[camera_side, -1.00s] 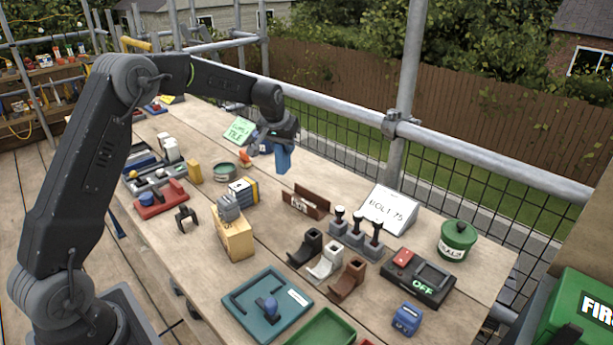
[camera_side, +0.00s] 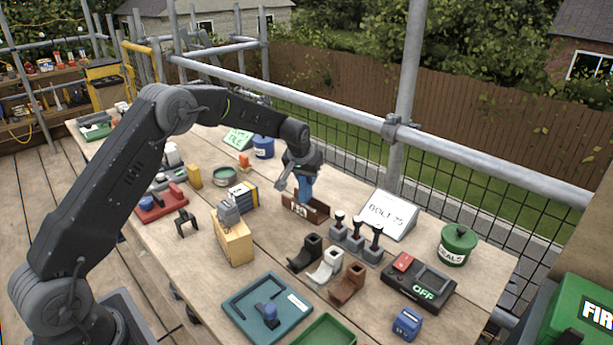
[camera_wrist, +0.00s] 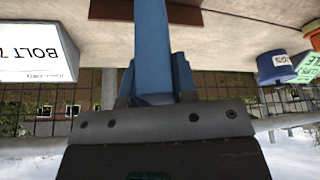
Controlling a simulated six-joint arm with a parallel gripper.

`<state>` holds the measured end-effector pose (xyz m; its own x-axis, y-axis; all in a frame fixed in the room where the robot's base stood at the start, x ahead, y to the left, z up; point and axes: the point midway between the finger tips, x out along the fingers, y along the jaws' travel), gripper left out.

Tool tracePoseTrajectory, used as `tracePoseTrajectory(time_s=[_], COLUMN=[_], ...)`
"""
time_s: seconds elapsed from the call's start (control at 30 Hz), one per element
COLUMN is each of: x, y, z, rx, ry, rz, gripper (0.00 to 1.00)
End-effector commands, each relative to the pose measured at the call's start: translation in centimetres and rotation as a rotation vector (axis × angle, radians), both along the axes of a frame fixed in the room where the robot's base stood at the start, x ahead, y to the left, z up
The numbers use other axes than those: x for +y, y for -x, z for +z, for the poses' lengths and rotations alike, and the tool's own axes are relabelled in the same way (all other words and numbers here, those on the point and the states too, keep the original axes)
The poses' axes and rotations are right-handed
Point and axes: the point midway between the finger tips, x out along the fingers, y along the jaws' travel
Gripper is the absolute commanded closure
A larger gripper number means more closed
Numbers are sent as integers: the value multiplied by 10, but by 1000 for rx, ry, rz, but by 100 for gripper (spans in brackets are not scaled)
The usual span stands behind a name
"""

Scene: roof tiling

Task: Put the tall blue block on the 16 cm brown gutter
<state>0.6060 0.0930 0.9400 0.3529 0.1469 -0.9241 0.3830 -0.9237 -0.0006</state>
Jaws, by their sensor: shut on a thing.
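The tall blue block (camera_side: 305,190) is upright in my gripper (camera_side: 302,172). Its lower end is at the brown gutter (camera_side: 319,212), which has a white label on its near side. I cannot tell whether the block touches the gutter or hangs just above or behind its near wall. In the wrist view the blue block (camera_wrist: 152,45) runs out between the fingers of my gripper (camera_wrist: 154,82), which are shut on it. The brown gutter (camera_wrist: 110,10) shows on both sides of the block there; its middle is hidden.
A white BOLT 75 sign (camera_side: 389,213) and grey levers (camera_side: 356,235) stand to the right. Black, white and brown curved pieces (camera_side: 326,268) lie in front. A yellow box (camera_side: 233,240) is front left. A blue tub (camera_side: 263,147) is behind.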

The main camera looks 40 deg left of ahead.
Motion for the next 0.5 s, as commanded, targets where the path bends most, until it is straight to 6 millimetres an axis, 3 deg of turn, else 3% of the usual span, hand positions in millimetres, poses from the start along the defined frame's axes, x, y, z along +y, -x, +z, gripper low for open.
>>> tracePoseTrajectory(time_s=[0.2, 0.23, 0.5], x=[0, 0, 0], y=[0, 0, 0], z=[-4, -5, -4], rx=[0, 0, 0], ry=[0, 0, 0], rz=[0, 0, 0], gripper=[97, 73, 48])
